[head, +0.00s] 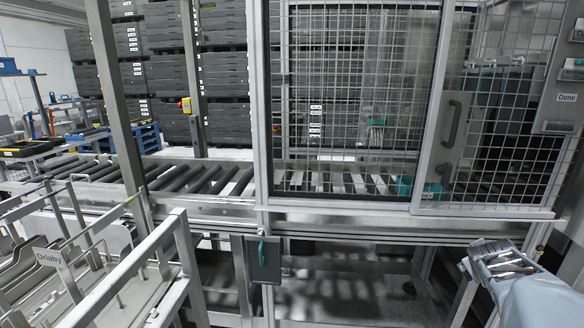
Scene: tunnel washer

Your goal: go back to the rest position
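My gripper (497,262) is at the lower right of the head view, at the end of my pale grey arm. It is seen at an angle from behind, and I cannot tell whether its fingers are open or shut. I see no object clearly held in it. It appears in front of the lower frame of the mesh cage, with nothing visibly touching it.
A mesh sliding door (352,100) with a grey handle (450,122) closes the cage. A roller conveyor (200,180) runs behind it. Metal railings (150,250) stand at lower left. A panel marked Done (566,98) is at upper right. Stacked grey crates (165,75) fill the back.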

